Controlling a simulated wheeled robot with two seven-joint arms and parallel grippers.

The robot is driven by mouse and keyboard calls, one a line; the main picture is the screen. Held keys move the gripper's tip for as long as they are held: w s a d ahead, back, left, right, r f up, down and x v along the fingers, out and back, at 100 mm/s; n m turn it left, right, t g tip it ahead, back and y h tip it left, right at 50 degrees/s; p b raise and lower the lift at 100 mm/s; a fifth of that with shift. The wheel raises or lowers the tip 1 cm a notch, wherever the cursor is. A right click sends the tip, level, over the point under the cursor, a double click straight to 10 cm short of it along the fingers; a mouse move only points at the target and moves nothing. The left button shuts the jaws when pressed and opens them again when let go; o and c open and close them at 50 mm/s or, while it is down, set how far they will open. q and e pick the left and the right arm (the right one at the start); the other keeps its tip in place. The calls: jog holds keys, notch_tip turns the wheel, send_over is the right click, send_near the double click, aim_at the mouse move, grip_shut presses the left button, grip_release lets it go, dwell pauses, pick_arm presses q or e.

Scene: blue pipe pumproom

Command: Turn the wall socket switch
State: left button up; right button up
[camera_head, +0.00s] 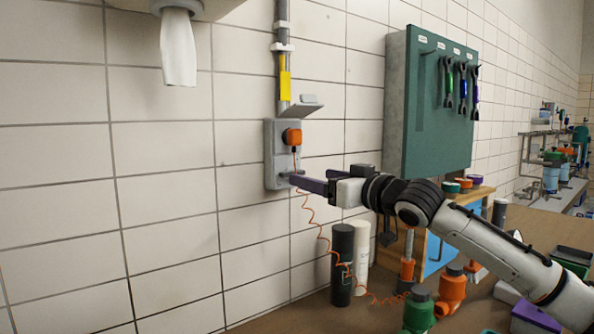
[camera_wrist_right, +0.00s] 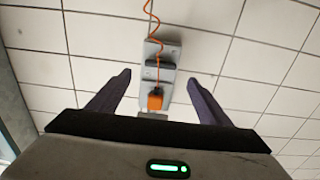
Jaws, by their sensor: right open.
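A grey wall socket (camera_head: 270,150) is fixed to the tiled wall, with an orange plug (camera_head: 292,137) in its upper part and a raised lid above. My right gripper (camera_head: 296,180) reaches in from the right, its fingertips at the lower part of the socket, where they hide the switch in the head view. In the right wrist view, the open fingers (camera_wrist_right: 160,76) stand on either side of the socket (camera_wrist_right: 152,58), with the orange plug (camera_wrist_right: 155,102) nearer the palm. I cannot tell whether a finger touches the switch. My left gripper is out of view.
A coiled orange cord (camera_head: 322,236) hangs from the plug, below my right gripper, to the worktop. A black cylinder (camera_head: 342,265) and a white one (camera_head: 360,262) stand below. A green tool cabinet (camera_head: 425,130) is right of the socket.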

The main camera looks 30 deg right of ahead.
aim_at(295, 172)
jog(key=w, duration=0.2)
jog(key=w+p, duration=0.1)
jog(key=w, duration=0.1)
jog(key=w+a+p, duration=0.1)
jog(key=w, duration=0.1)
jog(key=shift+w, duration=0.45)
jog(key=c, duration=1)
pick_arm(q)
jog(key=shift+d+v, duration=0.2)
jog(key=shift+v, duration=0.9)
pick_arm(e)
jog(key=shift+c, duration=0.2)
